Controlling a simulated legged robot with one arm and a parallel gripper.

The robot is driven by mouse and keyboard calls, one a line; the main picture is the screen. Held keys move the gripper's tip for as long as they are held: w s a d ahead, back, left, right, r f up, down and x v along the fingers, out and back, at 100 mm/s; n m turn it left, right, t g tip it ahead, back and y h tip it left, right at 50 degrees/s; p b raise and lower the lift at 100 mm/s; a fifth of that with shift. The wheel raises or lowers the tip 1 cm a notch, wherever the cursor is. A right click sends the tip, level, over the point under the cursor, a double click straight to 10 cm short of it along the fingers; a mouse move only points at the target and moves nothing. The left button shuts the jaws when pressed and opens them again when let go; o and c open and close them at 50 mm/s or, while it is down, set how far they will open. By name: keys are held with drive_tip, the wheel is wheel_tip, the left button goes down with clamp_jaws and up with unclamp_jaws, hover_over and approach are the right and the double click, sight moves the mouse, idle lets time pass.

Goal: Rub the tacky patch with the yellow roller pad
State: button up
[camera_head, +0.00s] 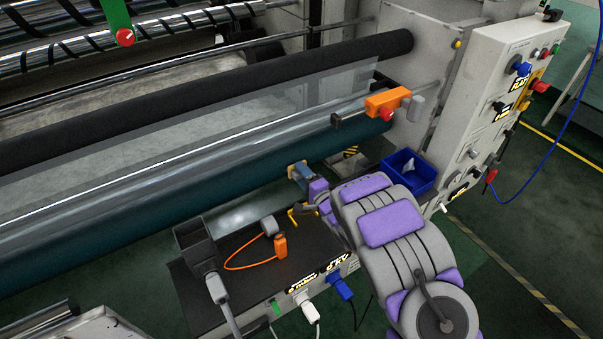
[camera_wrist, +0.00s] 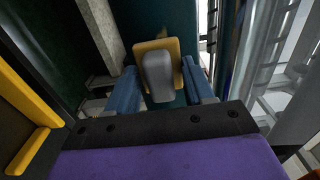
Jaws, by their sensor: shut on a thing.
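My gripper (camera_head: 301,172) is shut on the yellow roller pad (camera_head: 290,171), at the front of the dark teal roller (camera_head: 200,193). In the wrist view, the pad (camera_wrist: 171,46) is a yellow plate with a grey handle between the blue fingers of my gripper (camera_wrist: 162,86). The teal roller (camera_wrist: 176,15) shows behind the pad. The pad looks close to the roller, but I cannot tell if they touch. I cannot make out a tacky patch; the pad and my gripper hide part of the roller.
Below the roller stands a dark bench (camera_head: 190,290) with an orange corded tool (camera_head: 280,245) and a dark open box (camera_head: 196,245). A blue bin (camera_head: 408,172) is right of my gripper. An orange block (camera_head: 385,101) sits on a bar above. A control panel (camera_head: 500,80) stands right.

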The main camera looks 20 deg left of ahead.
drive_tip(key=shift+r, duration=0.1)
drive_tip(key=s+a+p, duration=0.2)
drive_tip(key=shift+s+r+p, duration=0.1)
drive_tip(key=shift+s+p, duration=0.1)
drive_tip(key=shift+p, duration=0.15)
drive_tip(key=shift+s+a, duration=0.3)
drive_tip(key=shift+s, duration=0.05)
drive_tip(key=shift+d+p, duration=0.15)
drive_tip(key=shift+p, duration=0.15)
drive_tip(key=p, duration=0.3)
approach(290, 174)
drive_tip(key=shift+a, duration=0.9)
drive_tip(key=shift+v, duration=1.45)
